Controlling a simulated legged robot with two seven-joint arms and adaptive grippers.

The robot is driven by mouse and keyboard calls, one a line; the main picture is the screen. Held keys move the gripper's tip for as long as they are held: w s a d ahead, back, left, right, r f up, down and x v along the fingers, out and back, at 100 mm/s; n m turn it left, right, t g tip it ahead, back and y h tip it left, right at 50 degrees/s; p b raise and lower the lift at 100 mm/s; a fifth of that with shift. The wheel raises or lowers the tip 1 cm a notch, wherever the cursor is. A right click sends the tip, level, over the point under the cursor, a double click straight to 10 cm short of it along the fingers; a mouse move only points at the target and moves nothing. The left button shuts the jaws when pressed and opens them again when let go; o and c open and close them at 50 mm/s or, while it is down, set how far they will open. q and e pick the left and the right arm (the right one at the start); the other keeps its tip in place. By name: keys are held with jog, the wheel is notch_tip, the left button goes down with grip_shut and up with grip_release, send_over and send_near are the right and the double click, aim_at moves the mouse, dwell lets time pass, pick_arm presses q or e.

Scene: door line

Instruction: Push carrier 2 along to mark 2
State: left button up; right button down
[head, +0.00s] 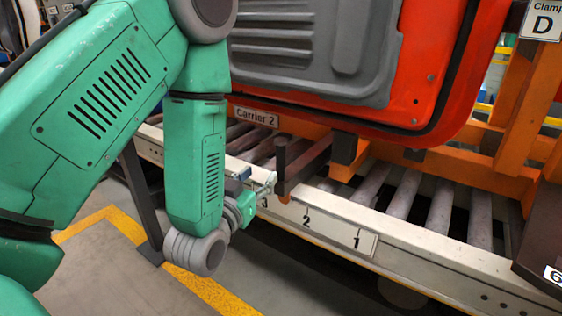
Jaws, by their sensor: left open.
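Carrier 2 is an orange frame on the roller line, with its name plate (256,117) at its left end. It bears a red door (412,92) with a grey inner panel. A dark upright post (282,168) with a bar stands at the carrier's near side, with a small orange tip at its foot between marks 3 and 2. Mark 2 (307,216) is on the pale strip of the rail. My left gripper (268,186) is open, just left of the post; I cannot tell whether it touches. My green left arm hides part of the line. My right gripper is out of view.
Mark 1 (357,239) lies to the right of mark 2. Bare rollers (405,197) show right of the post. A dark block (543,235) stands at the right edge, and a Clamp D sign (543,22) hangs above. A yellow line (205,288) marks the floor.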

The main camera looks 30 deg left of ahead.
aim_at(279, 155)
pick_arm(q)
jog(key=w, duration=0.4)
jog(key=w+a+b, duration=0.1)
jog(key=w, duration=0.3)
jog(key=w+a+b, duration=0.1)
jog(key=w, duration=0.3)
jog(key=shift+a, duration=0.15)
grip_shut()
